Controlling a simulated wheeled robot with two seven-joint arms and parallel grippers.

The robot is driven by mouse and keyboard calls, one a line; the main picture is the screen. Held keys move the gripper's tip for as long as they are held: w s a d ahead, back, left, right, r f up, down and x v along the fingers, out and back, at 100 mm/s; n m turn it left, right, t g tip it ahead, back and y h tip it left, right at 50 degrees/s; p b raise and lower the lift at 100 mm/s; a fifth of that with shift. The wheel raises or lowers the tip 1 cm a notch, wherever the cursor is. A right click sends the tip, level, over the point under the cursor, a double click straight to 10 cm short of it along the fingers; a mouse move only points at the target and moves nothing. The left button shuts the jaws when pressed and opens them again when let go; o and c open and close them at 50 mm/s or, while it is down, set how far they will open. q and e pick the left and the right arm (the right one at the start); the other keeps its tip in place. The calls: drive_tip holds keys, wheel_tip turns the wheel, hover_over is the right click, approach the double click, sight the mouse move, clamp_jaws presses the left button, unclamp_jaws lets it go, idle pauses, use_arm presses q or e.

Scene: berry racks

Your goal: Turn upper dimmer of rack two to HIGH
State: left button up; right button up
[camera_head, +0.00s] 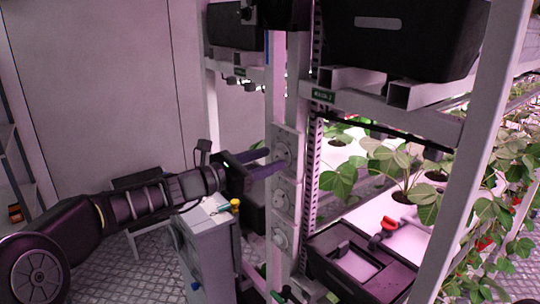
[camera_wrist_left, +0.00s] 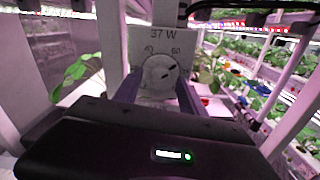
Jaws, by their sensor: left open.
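The upper dimmer (camera_head: 282,155) is a round pale knob on a plate, the top one of three on the white rack post. My left gripper (camera_head: 272,161) is in front of it, open, with two bluish fingers reaching toward the knob. In the left wrist view, the knob (camera_wrist_left: 158,73) sits between the open fingers, under a plate reading "37 W". A dark mark on the knob points to the upper right. I cannot tell whether the fingers touch it. The middle dimmer (camera_head: 281,201) and lower dimmer (camera_head: 281,239) are below. My right gripper is not in view.
A small green label (camera_head: 323,95), too small to read surely, is on the rack beam. A grey cabinet (camera_head: 208,245) with a yellow-capped item (camera_head: 235,205) stands below my left arm. A black crate (camera_head: 360,262) and strawberry plants (camera_head: 400,170) are to the right.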

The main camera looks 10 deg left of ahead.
use_arm(q)
drive_tip(key=shift+w+d, duration=0.35)
drive_tip(key=shift+c, duration=0.3)
clamp_jaws()
